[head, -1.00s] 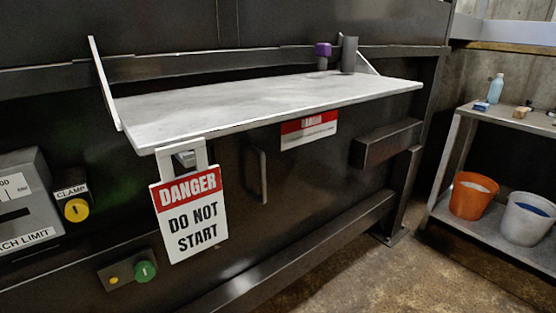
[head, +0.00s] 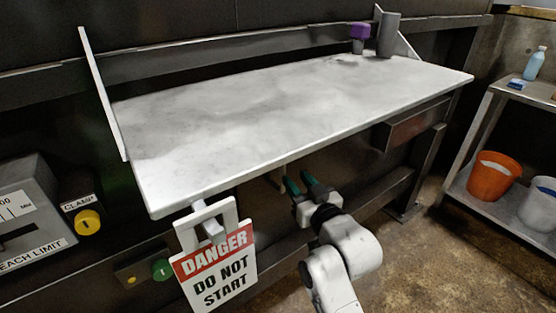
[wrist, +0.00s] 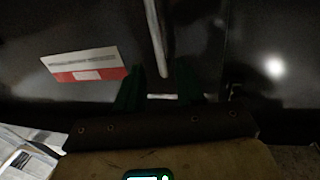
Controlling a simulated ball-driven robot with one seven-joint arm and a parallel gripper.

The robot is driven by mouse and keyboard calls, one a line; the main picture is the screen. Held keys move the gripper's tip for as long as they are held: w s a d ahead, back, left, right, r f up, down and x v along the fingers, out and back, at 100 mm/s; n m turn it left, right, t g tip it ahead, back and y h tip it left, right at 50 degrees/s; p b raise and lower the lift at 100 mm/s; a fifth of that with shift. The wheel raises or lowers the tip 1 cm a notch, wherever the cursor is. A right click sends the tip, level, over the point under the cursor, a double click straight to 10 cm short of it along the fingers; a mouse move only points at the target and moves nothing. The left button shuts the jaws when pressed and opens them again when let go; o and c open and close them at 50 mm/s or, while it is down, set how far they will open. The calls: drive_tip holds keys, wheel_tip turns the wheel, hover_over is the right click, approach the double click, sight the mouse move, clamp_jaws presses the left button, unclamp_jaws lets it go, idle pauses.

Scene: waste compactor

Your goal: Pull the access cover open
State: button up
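The access cover (wrist: 200,30) is a dark panel below the grey shelf, seen close in the wrist view. Its pale vertical bar handle (wrist: 157,40) runs down from the top of that view to between my fingers. In the head view a short piece of the handle (head: 278,179) shows under the shelf edge; the rest is hidden. My gripper (head: 300,182) has green fingers and is open just right of the handle in the head view. In the wrist view the fingers stand apart on either side of the handle's lower end. I cannot tell whether they touch it.
The grey shelf (head: 260,105) juts out above my gripper. A DANGER DO NOT START tag (head: 215,265) hangs at its front left corner. A red-and-white label (wrist: 87,65) is left of the handle. A bench with an orange bucket (head: 494,177) stands right; floor between is clear.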

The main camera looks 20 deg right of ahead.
drive_tip(key=w, duration=0.3)
drive_tip(key=w+b, duration=0.1)
drive_tip(key=w, duration=0.2)
drive_tip(key=w+a, duration=0.1)
drive_tip(key=w, duration=0.2)
drive_tip(key=shift+b, duration=0.4)
clamp_jaws()
drive_tip(key=shift+s, duration=0.1)
